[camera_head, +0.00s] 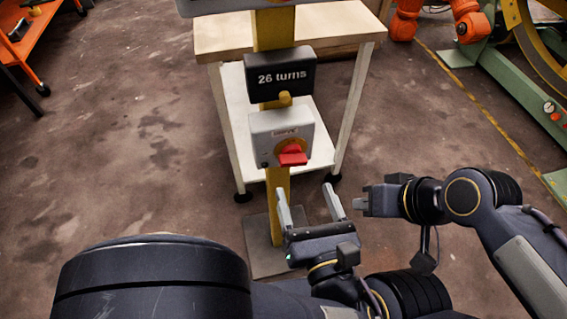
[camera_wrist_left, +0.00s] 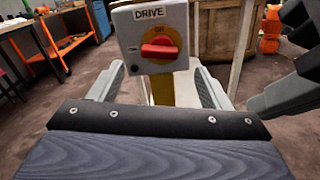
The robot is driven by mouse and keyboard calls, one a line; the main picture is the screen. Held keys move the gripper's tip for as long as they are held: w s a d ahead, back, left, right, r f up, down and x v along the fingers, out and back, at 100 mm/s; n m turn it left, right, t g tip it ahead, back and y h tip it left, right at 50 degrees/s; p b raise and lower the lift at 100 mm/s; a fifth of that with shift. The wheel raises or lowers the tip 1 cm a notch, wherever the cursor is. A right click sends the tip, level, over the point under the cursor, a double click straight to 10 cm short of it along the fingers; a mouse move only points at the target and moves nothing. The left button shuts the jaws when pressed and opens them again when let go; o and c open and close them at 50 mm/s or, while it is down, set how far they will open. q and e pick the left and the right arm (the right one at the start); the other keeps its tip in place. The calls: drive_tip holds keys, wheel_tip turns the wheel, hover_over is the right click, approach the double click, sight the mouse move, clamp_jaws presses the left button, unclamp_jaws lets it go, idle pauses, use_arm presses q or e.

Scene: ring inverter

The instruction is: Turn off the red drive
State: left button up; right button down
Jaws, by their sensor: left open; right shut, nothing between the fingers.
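The drive switch is a grey box (camera_head: 268,133) on a yellow post, with a red handle (camera_head: 292,156) on a round yellow plate. In the left wrist view the box (camera_wrist_left: 128,40) is labelled "DRIVE", and its red handle (camera_wrist_left: 160,51) lies roughly horizontal. My left gripper (camera_head: 305,188) is open and empty, below and in front of the handle, with its fingers pointing towards the box. Its fingers (camera_wrist_left: 156,82) show either side of the post in the left wrist view, apart from the handle. My right gripper (camera_head: 362,201) is shut and empty, to the right of the left one.
A black sign (camera_head: 281,77) reading "26 turns" is on the post (camera_head: 276,205) above the box. A pale table (camera_head: 215,38) with a lower shelf stands behind. An orange cart (camera_head: 45,35) is at far left, and green machinery (camera_head: 500,75) at right. Floor between is clear.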

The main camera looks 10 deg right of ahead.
sight(295, 163)
use_arm(q)
drive_tip(key=w+b, duration=0.1)
drive_tip(key=w, duration=0.6)
drive_tip(key=shift+w+a, duration=0.15)
drive_tip(key=shift+w, duration=0.15)
drive_tip(key=c, duration=1)
drive_tip(key=shift+f+n+b, duration=0.15)
drive_tip(key=shift+n+b, duration=0.55)
drive_tip(key=shift+n, duration=0.6)
drive_tip(key=o, duration=1)
